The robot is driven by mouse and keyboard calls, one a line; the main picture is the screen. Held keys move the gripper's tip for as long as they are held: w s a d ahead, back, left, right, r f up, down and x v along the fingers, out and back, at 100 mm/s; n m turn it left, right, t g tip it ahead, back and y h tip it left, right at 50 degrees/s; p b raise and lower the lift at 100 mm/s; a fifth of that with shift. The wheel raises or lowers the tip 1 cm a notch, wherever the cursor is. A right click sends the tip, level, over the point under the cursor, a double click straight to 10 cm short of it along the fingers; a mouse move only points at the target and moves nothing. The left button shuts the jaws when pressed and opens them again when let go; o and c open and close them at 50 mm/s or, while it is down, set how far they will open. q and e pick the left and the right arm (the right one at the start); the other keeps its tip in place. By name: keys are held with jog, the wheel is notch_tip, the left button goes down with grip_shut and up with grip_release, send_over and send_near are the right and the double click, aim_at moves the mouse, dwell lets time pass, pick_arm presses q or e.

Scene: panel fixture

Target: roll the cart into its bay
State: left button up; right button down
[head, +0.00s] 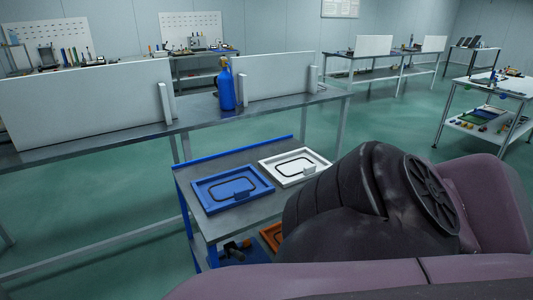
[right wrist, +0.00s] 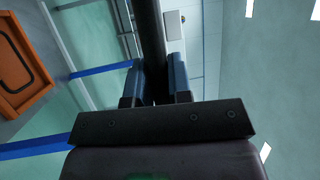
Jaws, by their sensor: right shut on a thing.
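The cart (head: 240,158) stands in the middle of the head view. It has a grey top, a blue rail along its far edge and blue posts. Its top carries a blue tray (head: 232,188) and a white tray (head: 294,166). In the right wrist view my right gripper (right wrist: 156,88) is shut on a black bar (right wrist: 150,35), which looks like the cart's handle. In the head view my dark arm hides this grip and the cart's near right side. My left gripper is in neither view. I cannot tell which space is the bay.
A long bench (head: 120,138) with white panels and a blue bottle (head: 226,88) stands just beyond the cart. The cart's lower shelf holds an orange tray (head: 271,236), also in the right wrist view (right wrist: 22,65).

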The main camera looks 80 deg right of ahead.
jog(key=c, duration=1.1)
grip_release()
jog(key=shift+o, duration=0.2)
jog(key=v, duration=1)
jog(key=shift+s+a, duration=0.2)
jog(key=shift+s, duration=0.15)
